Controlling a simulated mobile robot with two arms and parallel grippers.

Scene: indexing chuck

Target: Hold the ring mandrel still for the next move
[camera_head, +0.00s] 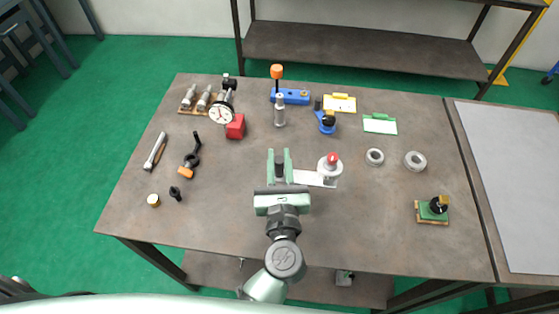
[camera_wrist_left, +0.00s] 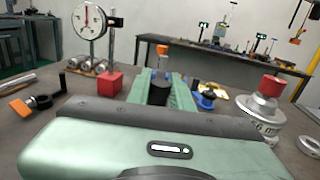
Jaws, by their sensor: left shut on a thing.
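My left gripper (camera_head: 279,160) reaches over the middle of the table, its two green fingers pointing to the far side. It is shut on a short dark cylinder, which I take as the ring mandrel (camera_head: 279,170). In the left wrist view the dark cylinder (camera_wrist_left: 159,93) stands between the fingers; its lower part is hidden by the gripper body. Just right of the gripper is a silver round piece with a red top (camera_head: 331,165), beside a pale flat plate (camera_head: 308,178). My right gripper is not in view.
A silver cylinder (camera_head: 280,112) and a blue block (camera_head: 291,96) stand beyond the gripper. A dial gauge (camera_head: 222,114) and red block (camera_head: 236,127) are to the left. Two grey rings (camera_head: 415,161) (camera_head: 375,157) lie to the right. The table's front right is mostly clear.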

